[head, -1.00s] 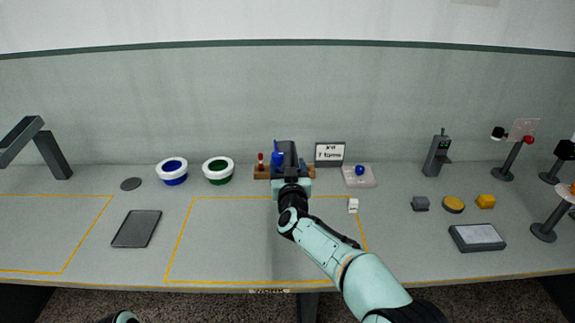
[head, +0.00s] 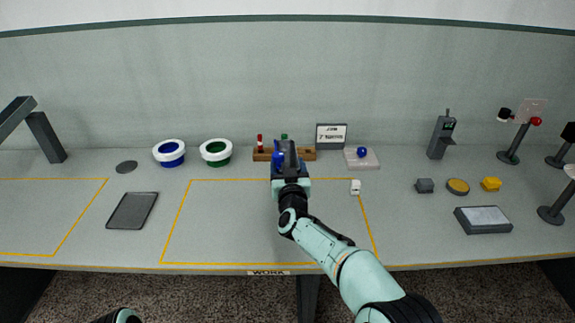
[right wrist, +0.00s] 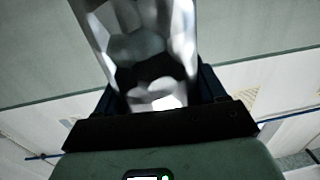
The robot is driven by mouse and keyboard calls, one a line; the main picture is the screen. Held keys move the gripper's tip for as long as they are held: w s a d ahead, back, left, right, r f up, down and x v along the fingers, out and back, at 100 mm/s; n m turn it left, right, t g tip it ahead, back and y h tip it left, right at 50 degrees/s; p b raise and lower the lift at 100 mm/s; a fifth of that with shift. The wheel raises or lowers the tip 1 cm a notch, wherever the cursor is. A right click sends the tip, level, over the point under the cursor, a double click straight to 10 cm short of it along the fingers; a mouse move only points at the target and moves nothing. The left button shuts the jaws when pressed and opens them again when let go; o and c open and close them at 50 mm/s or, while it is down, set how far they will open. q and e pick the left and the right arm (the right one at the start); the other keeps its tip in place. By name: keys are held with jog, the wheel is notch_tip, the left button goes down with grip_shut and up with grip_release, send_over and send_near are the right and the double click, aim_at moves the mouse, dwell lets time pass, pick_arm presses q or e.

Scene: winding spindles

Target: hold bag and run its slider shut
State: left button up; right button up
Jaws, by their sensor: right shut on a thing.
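No bag or slider shows in either view. My right gripper (head: 289,150) is in front of the wooden rack (head: 265,155) at the back middle of the table. It is shut on a blue spindle (head: 278,159), mostly hidden by the gripper. A red spindle (head: 260,143) and a green one (head: 284,137) stand at the rack. In the right wrist view, a shiny faceted grey shape (right wrist: 145,50) rises from the dark gripper body; I cannot tell what it is. My left gripper is out of view.
A small white item (head: 355,187) lies nearer. The yellow-outlined middle area is mostly clear.

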notch_tip(320, 180, down, 2)
jog(key=shift+f+b, duration=0.15)
jog(key=shift+b, duration=0.55)
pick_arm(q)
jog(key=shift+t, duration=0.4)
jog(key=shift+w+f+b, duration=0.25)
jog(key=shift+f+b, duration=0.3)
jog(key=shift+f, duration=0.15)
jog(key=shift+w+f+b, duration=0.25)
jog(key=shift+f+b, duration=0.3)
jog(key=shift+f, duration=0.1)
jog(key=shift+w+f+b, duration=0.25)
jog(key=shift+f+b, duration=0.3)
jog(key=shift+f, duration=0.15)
pick_arm(e)
jog(key=shift+f, duration=2.3)
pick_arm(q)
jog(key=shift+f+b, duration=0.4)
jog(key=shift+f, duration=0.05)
pick_arm(e)
jog(key=shift+f, duration=0.6)
jog(key=o, duration=1.7)
jog(key=shift+s, duration=0.1)
